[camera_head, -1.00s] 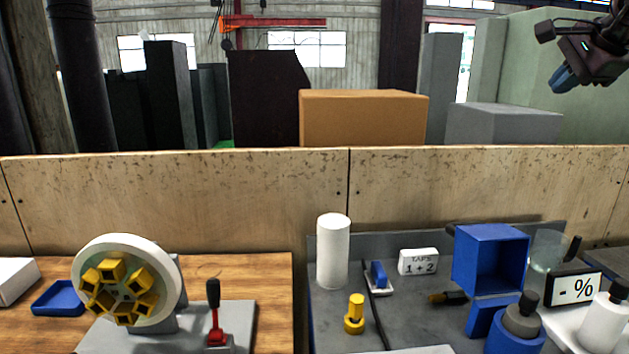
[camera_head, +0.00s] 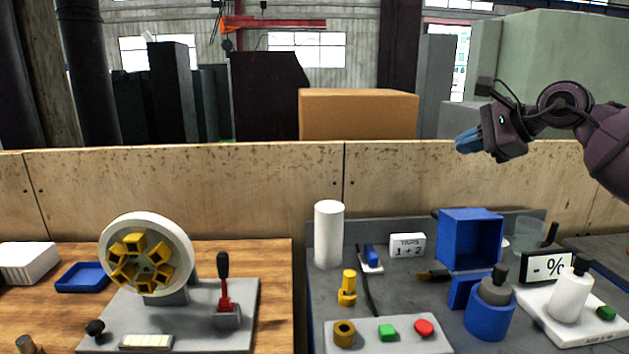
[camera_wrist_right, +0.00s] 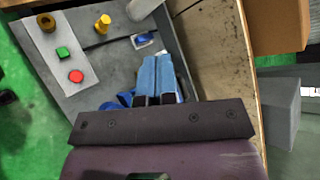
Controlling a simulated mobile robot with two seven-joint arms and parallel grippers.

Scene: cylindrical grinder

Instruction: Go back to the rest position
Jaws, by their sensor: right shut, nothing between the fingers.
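My right gripper (camera_head: 467,141) is in the upper right of the head view, raised in front of the wooden partition, above the grey bench. Its blue fingers are together and hold nothing; in the right wrist view the fingers (camera_wrist_right: 156,78) lie side by side over the bench. It touches none of the bench items. My left gripper is not in view.
The grey bench holds a button panel (camera_head: 388,336), a blue open box (camera_head: 470,240), a white cylinder (camera_head: 328,235) and bottles. The wooden table at left holds a chuck wheel (camera_head: 147,258) and a red lever (camera_head: 224,290). The wooden partition (camera_head: 200,185) stands behind both.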

